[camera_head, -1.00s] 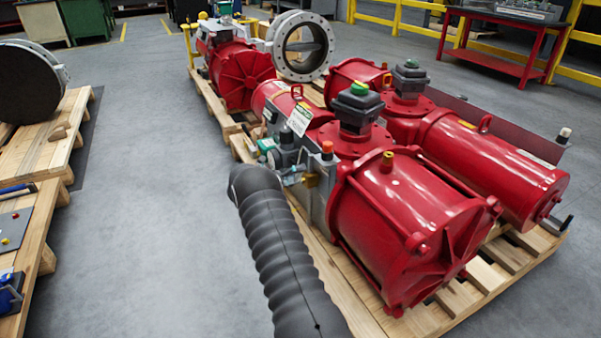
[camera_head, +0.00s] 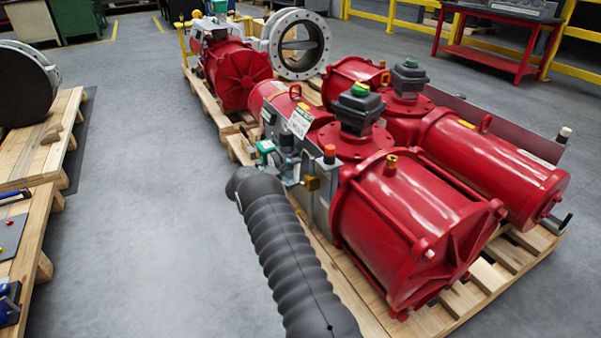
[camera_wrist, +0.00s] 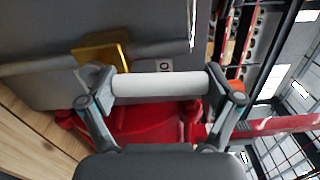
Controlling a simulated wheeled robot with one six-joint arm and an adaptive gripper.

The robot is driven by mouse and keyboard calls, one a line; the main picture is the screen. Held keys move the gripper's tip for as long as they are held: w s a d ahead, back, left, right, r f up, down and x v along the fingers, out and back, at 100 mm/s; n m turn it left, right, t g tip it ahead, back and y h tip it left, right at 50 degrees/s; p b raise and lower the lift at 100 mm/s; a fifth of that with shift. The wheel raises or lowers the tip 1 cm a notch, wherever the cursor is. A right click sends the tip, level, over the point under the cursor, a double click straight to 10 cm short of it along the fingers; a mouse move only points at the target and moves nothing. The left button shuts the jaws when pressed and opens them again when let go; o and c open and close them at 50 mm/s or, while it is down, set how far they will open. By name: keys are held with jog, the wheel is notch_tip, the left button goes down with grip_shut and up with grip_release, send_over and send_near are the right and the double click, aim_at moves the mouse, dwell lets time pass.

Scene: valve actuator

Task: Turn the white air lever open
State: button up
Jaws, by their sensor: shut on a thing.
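The white air lever (camera_wrist: 150,84) shows in the wrist view as a white cylinder lying across the middle. My gripper (camera_wrist: 164,87) is shut on it, with one finger at each end of the white cylinder. A brass-coloured block (camera_wrist: 101,52) is just beyond the left finger, against a grey panel (camera_wrist: 40,30). In the head view, my dark ribbed arm reaches the panel side of the nearest red actuator (camera_head: 400,225). My gripper and the lever cannot be made out there.
A second red actuator (camera_head: 490,165) lies beside the first on a wooden pallet (camera_head: 462,300). Small valve fittings (camera_head: 285,160) sit by the arm's end. A wooden bench (camera_head: 30,225) stands at the left. The grey floor (camera_head: 150,180) between is clear.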

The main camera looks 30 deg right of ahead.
jog(key=shift+w+r, duration=0.1)
jog(key=o, duration=1.4)
jog(key=shift+a, duration=0.1)
jog(key=a, duration=1.2)
